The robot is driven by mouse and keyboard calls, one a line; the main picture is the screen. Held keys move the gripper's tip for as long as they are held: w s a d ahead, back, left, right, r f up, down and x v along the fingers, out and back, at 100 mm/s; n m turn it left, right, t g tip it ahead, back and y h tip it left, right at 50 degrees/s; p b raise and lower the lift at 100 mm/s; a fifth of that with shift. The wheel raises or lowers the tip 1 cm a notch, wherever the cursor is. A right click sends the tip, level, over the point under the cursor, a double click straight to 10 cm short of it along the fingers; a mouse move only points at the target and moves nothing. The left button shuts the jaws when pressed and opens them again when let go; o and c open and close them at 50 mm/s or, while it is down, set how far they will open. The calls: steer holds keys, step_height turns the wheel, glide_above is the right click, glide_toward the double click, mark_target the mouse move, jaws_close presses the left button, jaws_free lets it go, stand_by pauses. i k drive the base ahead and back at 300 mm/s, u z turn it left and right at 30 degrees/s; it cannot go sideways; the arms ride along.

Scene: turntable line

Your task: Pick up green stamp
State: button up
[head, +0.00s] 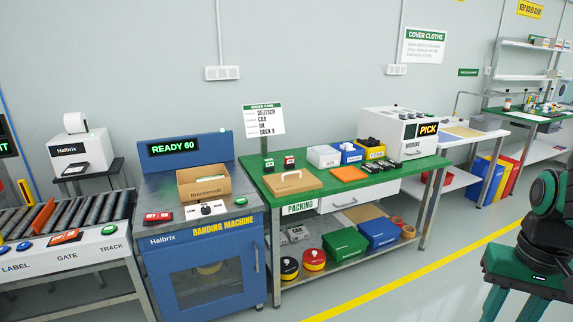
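A small green stamp (268,163) with a dark top stands upright at the left back of the green packing table (262,185). A similar red stamp (290,161) stands just to its right, a small gap apart. My gripper (514,305) is at the lower right edge of the head view, over the floor and far from the stamps. Its two teal fingers point down and are spread apart with nothing seen between them. The fingertips are cut off by the frame's lower edge.
A brown box lid (293,183), an orange pad (349,174) and small bins (323,156) share the table. A sign (264,119) stands behind the stamps. The banding machine (205,235) adjoins at left. Floor in front (430,290) is clear.

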mark_target(269, 167)
steer(key=z, duration=0.15)
steer(key=i, duration=2.5)
steer(key=u, duration=0.6)
steer(key=i, duration=0.4)
steer(key=u, duration=0.15)
